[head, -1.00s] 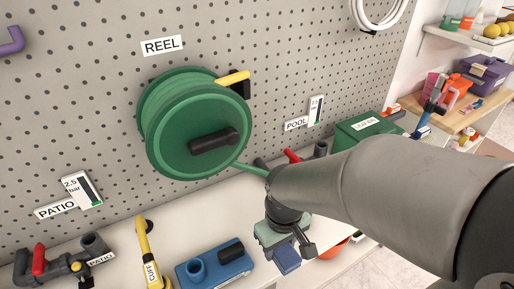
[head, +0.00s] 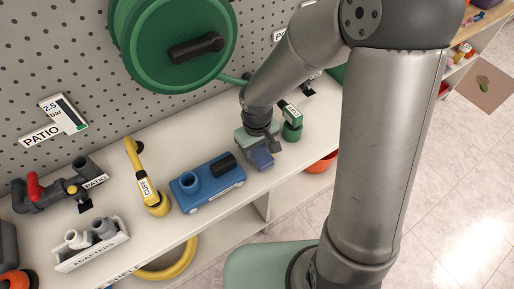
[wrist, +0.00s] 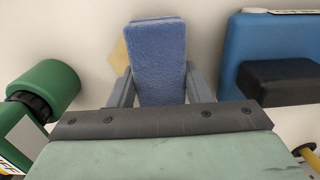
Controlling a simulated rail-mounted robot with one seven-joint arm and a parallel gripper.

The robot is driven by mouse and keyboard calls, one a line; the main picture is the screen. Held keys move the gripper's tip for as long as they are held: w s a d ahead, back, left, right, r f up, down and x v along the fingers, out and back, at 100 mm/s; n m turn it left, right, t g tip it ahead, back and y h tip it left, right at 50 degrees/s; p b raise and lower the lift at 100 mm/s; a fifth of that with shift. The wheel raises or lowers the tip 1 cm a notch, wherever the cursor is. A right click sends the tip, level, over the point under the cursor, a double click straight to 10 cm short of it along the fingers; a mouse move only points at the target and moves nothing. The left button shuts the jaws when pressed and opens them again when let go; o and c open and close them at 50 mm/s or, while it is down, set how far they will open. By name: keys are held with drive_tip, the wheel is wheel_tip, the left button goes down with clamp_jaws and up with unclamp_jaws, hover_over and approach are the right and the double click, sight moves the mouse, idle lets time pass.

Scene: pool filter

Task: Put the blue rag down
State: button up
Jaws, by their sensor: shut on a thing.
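The blue rag (wrist: 157,62) is a folded, fuzzy block between the two grey fingers of my gripper (wrist: 157,90) in the wrist view. The fingers press on its left and right sides. In the head view the rag (head: 262,158) shows at the end of my gripper (head: 259,147), over the white bench top (head: 215,215), right of the blue pump-like unit. Whether the rag touches the bench cannot be told.
A green fitting (head: 292,125) stands close on the other side. A yellow cuff pipe (head: 148,185) and an adapters tray (head: 92,244) lie further left. An orange bowl (head: 322,164) sits below the bench edge.

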sight(258, 149)
drive_tip(key=shift+f, duration=0.15)
drive_tip(key=o, duration=1)
drive_tip(key=shift+c, duration=0.2)
wheel_tip(258, 149, up, 13)
drive_tip(key=p, duration=0.2)
drive_tip(key=s+d+r+m, duration=0.2)
drive_tip(key=s+d, duration=0.3)
drive_tip(key=d, duration=0.2)
drive_tip(key=shift+s+m+h, duration=0.3)
drive_tip(key=shift+m, duration=0.1)
drive_tip(key=shift+o, duration=0.5)
drive_tip(key=s+d+m, duration=0.2)
drive_tip(key=s+d, duration=0.2)
drive_tip(key=s, duration=0.3)
drive_tip(key=shift+d+r+m, duration=0.25)
drive_tip(key=shift+r+m, duration=0.05)
drive_tip(key=shift+s+d+y, duration=0.15)
drive_tip(key=shift+s+y, duration=0.15)
drive_tip(key=shift+y, duration=0.1)
